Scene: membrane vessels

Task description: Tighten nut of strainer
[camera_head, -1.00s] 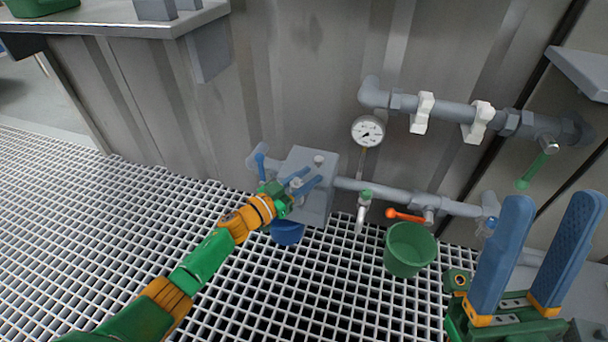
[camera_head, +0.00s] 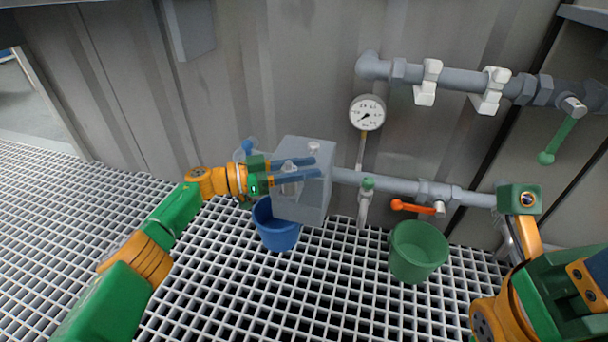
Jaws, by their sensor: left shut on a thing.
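The strainer is a grey box-shaped body (camera_head: 308,205) in the low pipe line in front of the wall. Its nut (camera_head: 288,168) is a small grey piece on the near left part of the body, partly covered by the fingers. My left gripper (camera_head: 319,167) reaches in from the left, its two blue fingers lying on either side of the nut and shut on it.
A blue bucket (camera_head: 278,236) stands below the strainer, a green bucket (camera_head: 418,252) to the right. A gauge (camera_head: 367,113), an orange-handled valve (camera_head: 412,207), a small green-topped tap (camera_head: 366,200) and an upper pipe (camera_head: 456,83) with a green lever (camera_head: 559,141) are nearby. The grating is open at left.

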